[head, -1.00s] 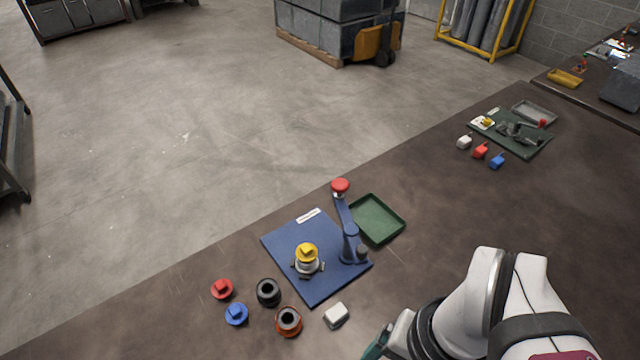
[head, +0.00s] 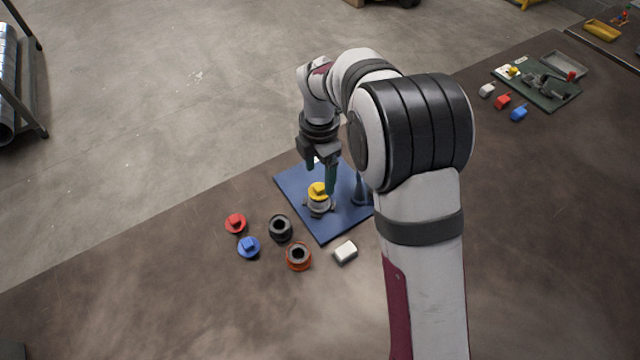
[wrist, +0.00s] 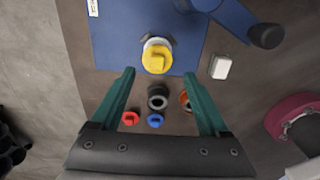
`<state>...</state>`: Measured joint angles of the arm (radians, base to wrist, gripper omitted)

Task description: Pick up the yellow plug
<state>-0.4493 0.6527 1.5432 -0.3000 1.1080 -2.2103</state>
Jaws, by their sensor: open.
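The yellow plug (head: 318,189) sits on top of a light grey ring-shaped holder (head: 319,208) on the blue board (head: 337,228). In the wrist view the yellow plug (wrist: 156,60) lies ahead of the fingertips, near the middle between their lines. My gripper (head: 321,180) is open and empty, with green fingers pointing down above the board. In the wrist view my gripper (wrist: 164,76) has its two fingers wide apart, with nothing between the tips. In the head view one finger hangs close to the plug; I cannot tell the height gap.
A red plug (head: 236,223), a blue plug (head: 249,247), a black ring (head: 280,228), an orange ring (head: 298,256) and a white block (head: 345,251) lie on the table in front of the board. A blue lever post (head: 361,190) stands right of the plug, partly hidden by my arm.

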